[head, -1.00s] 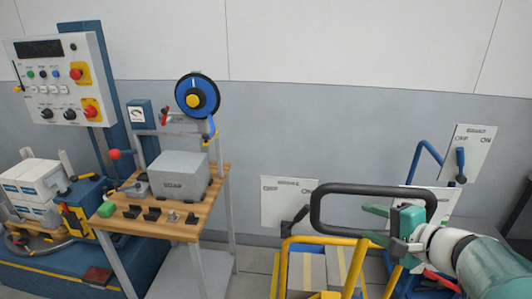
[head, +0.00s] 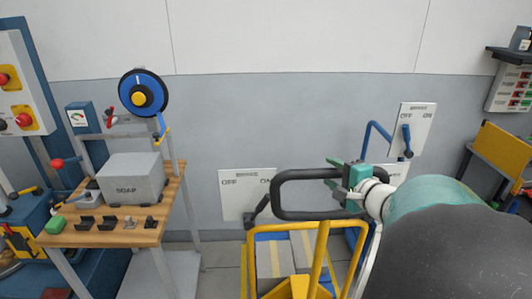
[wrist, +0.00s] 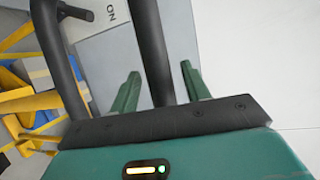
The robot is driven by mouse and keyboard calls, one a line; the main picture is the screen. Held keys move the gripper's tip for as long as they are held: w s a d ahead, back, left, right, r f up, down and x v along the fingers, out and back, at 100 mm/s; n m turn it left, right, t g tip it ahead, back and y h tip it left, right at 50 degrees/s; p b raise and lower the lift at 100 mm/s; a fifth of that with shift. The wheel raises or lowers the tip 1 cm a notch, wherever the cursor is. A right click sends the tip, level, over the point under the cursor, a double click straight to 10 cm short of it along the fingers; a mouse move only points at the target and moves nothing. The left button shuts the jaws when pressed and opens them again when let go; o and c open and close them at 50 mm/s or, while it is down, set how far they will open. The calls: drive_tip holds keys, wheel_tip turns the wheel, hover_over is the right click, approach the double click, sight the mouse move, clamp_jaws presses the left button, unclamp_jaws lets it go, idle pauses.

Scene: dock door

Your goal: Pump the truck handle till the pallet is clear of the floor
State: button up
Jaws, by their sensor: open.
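The truck handle (head: 295,213) is a black loop in front of the grey wall, above the yellow truck frame (head: 284,227). My gripper (head: 334,173) is green and open at the right end of the loop. In the wrist view its fingers (wrist: 160,68) stand on either side of one black handle bar (wrist: 152,35); whether they touch it I cannot tell. A second bar of the loop (wrist: 50,45) runs to the left. Boxes with yellow stripes (head: 272,262) stand behind the frame. The pallet's underside and its gap to the floor are hidden.
A wooden-topped bench (head: 110,233) with a grey SOAP box (head: 130,178) and a blue reel (head: 158,92) stands left. A wall plate with a blue lever (head: 413,125) is right of the handle. A yellow-fronted stand (head: 503,150) is at far right.

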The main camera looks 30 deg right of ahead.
drive_tip(key=shift+w+f, duration=0.2)
drive_tip(key=shift+w, duration=0.85)
clamp_jaws()
drive_tip(key=shift+s, duration=0.2)
